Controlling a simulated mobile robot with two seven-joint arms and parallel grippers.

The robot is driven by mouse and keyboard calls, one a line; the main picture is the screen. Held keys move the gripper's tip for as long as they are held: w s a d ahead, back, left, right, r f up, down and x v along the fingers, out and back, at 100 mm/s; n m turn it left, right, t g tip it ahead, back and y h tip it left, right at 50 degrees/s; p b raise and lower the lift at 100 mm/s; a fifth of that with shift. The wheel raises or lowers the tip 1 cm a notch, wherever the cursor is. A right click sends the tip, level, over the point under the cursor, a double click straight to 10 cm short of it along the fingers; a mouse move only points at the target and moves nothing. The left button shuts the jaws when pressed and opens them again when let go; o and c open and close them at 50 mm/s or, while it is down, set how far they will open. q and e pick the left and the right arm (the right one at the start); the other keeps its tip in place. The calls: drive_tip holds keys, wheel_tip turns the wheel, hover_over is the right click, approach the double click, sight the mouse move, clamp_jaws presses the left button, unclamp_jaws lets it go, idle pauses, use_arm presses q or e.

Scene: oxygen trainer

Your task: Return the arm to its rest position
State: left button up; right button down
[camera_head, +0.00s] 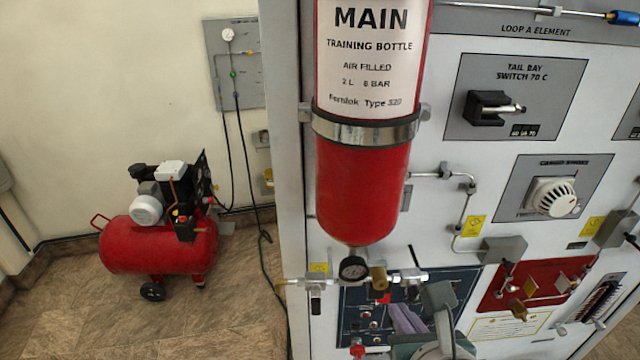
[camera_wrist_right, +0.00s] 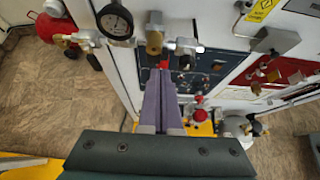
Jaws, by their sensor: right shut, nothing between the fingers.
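My right gripper (camera_head: 396,308) is at the bottom centre of the head view, low in front of the panel and below the red bottle. Its purple fingers are together with nothing between them. In the right wrist view the same fingers (camera_wrist_right: 162,76) point toward the dark blue panel, just below the brass fitting; I cannot tell whether they touch anything. My right arm's grey wrist (camera_head: 438,305) shows beside them. My left gripper is not in view.
The red MAIN training bottle (camera_head: 362,185) is clamped upright on the white panel. A round gauge (camera_head: 354,268) and brass valve (camera_head: 379,278) hang under it, close to my right gripper. A red compressor (camera_head: 160,243) stands on the floor at left, with bare floor in front.

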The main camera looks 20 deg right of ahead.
drive_tip(key=a+r+n+y, duration=0.1)
drive_tip(key=r+n, duration=0.1)
drive_tip(key=w+r+n+t+y, duration=0.1)
drive_tip(key=n, duration=0.2)
drive_tip(key=w+a+r+n+t+y, duration=0.1)
drive_tip(key=r+n, duration=0.1)
drive_tip(key=shift+a+r, duration=0.35)
drive_tip(key=s+a+r+n+g+y, duration=0.2)
drive_tip(key=s+a+r+n+y, duration=0.3)
drive_tip(key=n, duration=0.9)
drive_tip(key=s+d+r+n+g+h, duration=0.1)
drive_tip(key=s+d+n+g+h, duration=0.1)
drive_tip(key=s+n, duration=0.6)
drive_tip(key=s+d+r+n+g+h+p, duration=0.1)
drive_tip(key=s+d+n+g+h, duration=0.2)
drive_tip(key=n, duration=0.8)
drive_tip(key=s+d+g, duration=0.2)
drive_tip(key=s, duration=0.2)
drive_tip(key=shift+s+r+n+g, duration=0.2)
drive_tip(key=shift+s+n+g, duration=0.1)
drive_tip(key=shift+s, duration=0.05)
